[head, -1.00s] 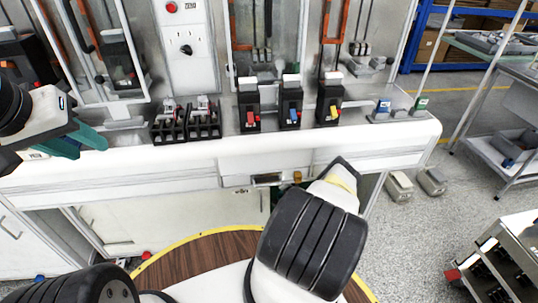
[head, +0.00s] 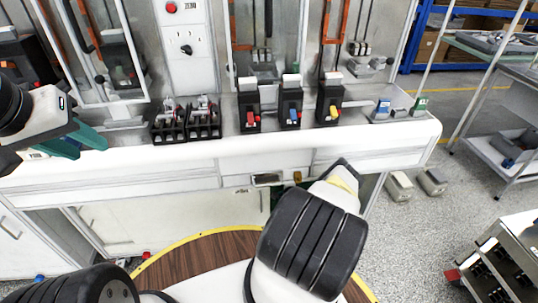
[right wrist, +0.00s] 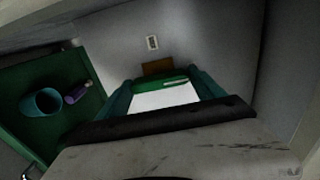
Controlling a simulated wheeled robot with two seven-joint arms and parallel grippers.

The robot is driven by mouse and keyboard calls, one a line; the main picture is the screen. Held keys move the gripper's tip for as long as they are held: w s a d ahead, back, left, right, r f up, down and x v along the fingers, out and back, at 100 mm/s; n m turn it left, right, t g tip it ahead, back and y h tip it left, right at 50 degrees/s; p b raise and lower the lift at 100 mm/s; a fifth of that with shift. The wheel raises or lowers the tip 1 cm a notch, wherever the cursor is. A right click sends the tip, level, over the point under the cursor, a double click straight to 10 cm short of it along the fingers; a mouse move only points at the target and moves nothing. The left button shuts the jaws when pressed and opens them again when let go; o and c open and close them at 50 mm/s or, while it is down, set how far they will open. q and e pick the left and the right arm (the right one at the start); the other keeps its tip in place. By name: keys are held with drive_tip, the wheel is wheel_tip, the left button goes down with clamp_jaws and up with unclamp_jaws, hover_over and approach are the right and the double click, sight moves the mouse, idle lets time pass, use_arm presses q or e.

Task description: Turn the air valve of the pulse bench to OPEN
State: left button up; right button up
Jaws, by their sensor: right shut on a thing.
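I cannot clearly pick out the air valve or an OPEN mark in either view. The pulse bench (head: 160,158) runs across the head view. My right gripper (right wrist: 163,92) shows teal fingers in the right wrist view, shut with a white and green piece (right wrist: 165,94) between them; what that piece belongs to is unclear. In the head view, my right wrist hides most of this gripper, at the bench's front edge beside a small dark fitting (head: 267,180).
Breakers with red, blue and yellow levers (head: 290,112) stand along the bench top. A panel with a black knob (head: 186,48) stands behind. In the wrist view, a green tray (right wrist: 60,120) holds a teal cup (right wrist: 42,104) and a purple cylinder (right wrist: 76,94).

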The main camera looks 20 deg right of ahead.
drive_tip(key=shift+d, duration=0.1)
idle(0.4)
drive_tip(key=o, duration=1.4)
drive_tip(key=shift+c, duration=0.2)
drive_tip(key=v, duration=0.8)
